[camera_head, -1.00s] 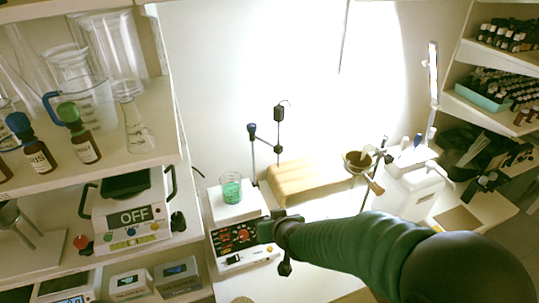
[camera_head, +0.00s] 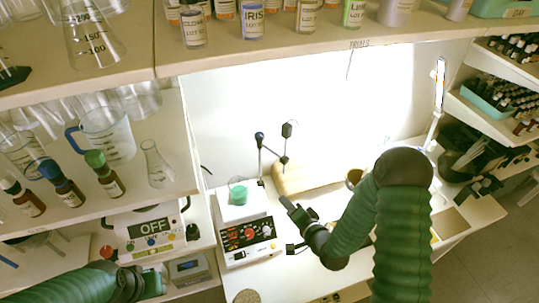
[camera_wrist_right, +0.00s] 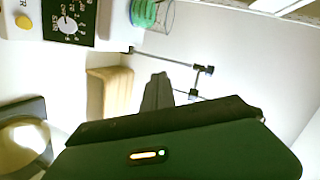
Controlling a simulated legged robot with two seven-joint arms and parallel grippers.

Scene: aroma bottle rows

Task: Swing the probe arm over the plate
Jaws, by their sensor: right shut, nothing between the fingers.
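The hot plate (camera_head: 232,212) is white with a dial panel. A beaker of green liquid (camera_head: 239,193) stands on it; part of it shows in the right wrist view (camera_wrist_right: 146,12). Behind the plate, a thin post with a blue-black knob (camera_head: 260,137) carries the probe arm (camera_head: 271,150). The arm points right, away from the plate, to a dark clamp and upright probe (camera_head: 287,130). It also shows in the right wrist view (camera_wrist_right: 165,59). My right gripper (camera_head: 286,202) is shut and empty, right of the beaker, apart from the arm. My left gripper (camera_head: 128,284) is at lower left, its fingers unclear.
A tan block (camera_head: 300,178) lies behind my right gripper. A mortar bowl (camera_head: 354,177) is partly hidden by my right arm. Shelves with glassware and bottles (camera_head: 107,178) stand at left, and a bottle shelf (camera_head: 330,38) crosses the top.

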